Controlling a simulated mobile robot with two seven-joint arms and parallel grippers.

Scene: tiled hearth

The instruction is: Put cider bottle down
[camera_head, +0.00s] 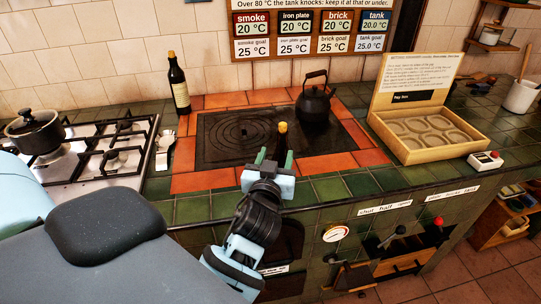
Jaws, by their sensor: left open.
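My left gripper (274,158) is open over the front edge of the hearth, with its fingers pointing away from me. A second dark bottle (179,88) with a pale label stands upright at the back, left of the hearth plate. I cannot read which one is cider. My right gripper is not in view.
A black iron plate (222,135) framed by orange tiles holds a black kettle (314,103) at its back right. A gas hob (118,160) with a pot (35,132) is at left. An open wooden box (425,132) and a small switch box (486,161) stand right.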

